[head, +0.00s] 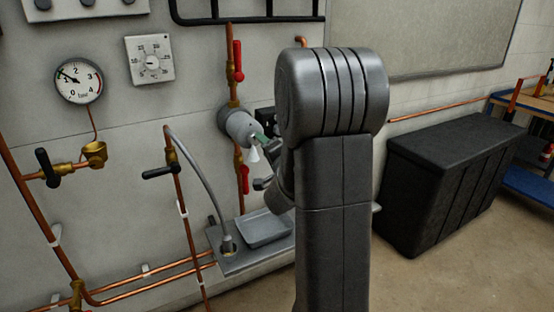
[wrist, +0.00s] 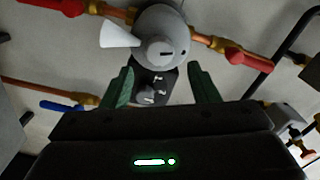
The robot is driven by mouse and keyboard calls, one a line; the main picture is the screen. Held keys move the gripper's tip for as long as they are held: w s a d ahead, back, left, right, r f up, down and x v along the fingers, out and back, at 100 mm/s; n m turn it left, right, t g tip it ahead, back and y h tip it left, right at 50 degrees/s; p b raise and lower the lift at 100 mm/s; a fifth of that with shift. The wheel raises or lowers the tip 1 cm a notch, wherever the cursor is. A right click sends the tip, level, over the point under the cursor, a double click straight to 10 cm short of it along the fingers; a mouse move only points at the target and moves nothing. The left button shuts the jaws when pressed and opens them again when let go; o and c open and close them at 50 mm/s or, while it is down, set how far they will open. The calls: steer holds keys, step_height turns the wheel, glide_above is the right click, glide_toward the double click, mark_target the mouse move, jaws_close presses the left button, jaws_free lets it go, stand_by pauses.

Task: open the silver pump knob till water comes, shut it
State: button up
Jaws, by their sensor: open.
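The grey pump (head: 238,125) sits on the vertical copper pipe at the wall. The wrist view shows its round silver front (wrist: 164,48) with a dark slot mark, close ahead of my fingertips; I cannot tell where the knob's edge ends and the pump body begins. A white cone (wrist: 120,35) sticks out from the pump's side, and it also shows in the head view (head: 253,154). My gripper (wrist: 161,70) is open, its two green fingers apart and nothing between them. In the head view my gripper (head: 264,143) is just right of the pump, partly hidden by my arm. No water shows.
Red valve handles (head: 238,60) sit above and below the pump. A black switch box (wrist: 152,88) lies behind the finger gap. A grey tray (head: 265,228) is below. A pressure gauge (head: 78,81) is left; a black chest (head: 440,175) stands right.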

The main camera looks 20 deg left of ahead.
mark_target(253, 138)
steer(key=v, duration=0.9)
steer(key=shift+w+a, duration=0.1)
steer(key=x, duration=1.3)
steer(key=shift+a, duration=0.3)
steer(key=shift+w, duration=0.15)
